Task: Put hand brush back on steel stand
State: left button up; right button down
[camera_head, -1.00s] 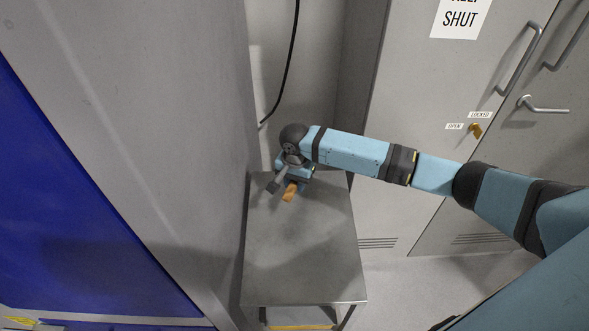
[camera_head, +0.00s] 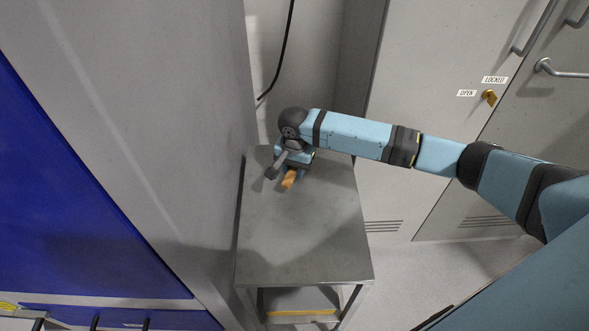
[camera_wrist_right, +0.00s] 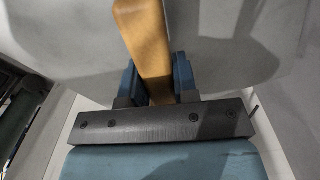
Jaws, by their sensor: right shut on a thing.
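The steel stand (camera_head: 300,235) is a grey metal table with a flat top, in the middle of the head view. My right gripper (camera_head: 287,172) is over the far left part of its top. In the right wrist view the brush's wooden part (camera_wrist_right: 145,40) stands between the two blue fingers of my right gripper (camera_wrist_right: 157,80). The brush's bristles are hidden. I cannot tell whether the brush touches the stand top. My left gripper is not in view.
A grey cabinet wall (camera_head: 190,120) with a blue panel (camera_head: 70,190) stands close on the stand's left. A grey locker (camera_head: 430,100) with handles is at the right. A black cable (camera_head: 280,60) hangs behind. The near part of the stand top is bare.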

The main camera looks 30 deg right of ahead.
jog(key=shift+r, duration=0.1)
jog(key=shift+f, duration=0.25)
jog(key=shift+f, duration=0.35)
jog(key=c, duration=0.8)
grip_release()
jog(key=shift+f, duration=0.1)
